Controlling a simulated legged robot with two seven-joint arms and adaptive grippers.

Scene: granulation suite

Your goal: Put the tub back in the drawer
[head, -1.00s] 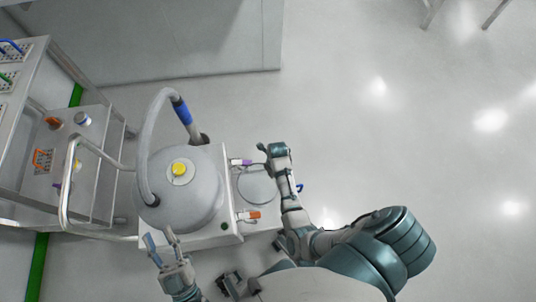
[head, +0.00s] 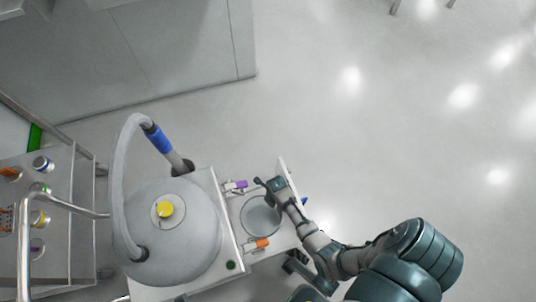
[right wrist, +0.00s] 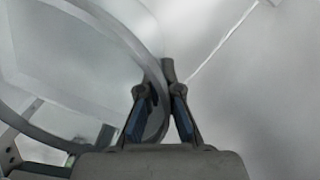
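The tub (head: 262,217) is a round, clear-walled vessel. In the head view it appears within the open drawer (head: 287,168) on the right side of the machine; whether it rests on the drawer floor I cannot tell. My right gripper (head: 270,187) is at the tub's far right edge. In the right wrist view, the curved tub wall (right wrist: 125,38) runs between the fingers of my right gripper (right wrist: 165,88), which close on the rim from both sides. My left gripper is not in view.
The machine has a large grey domed vessel (head: 188,250) with a yellow cap (head: 165,209) and a hose (head: 128,150). A metal cart (head: 60,215) stands left. Floor to the right is clear.

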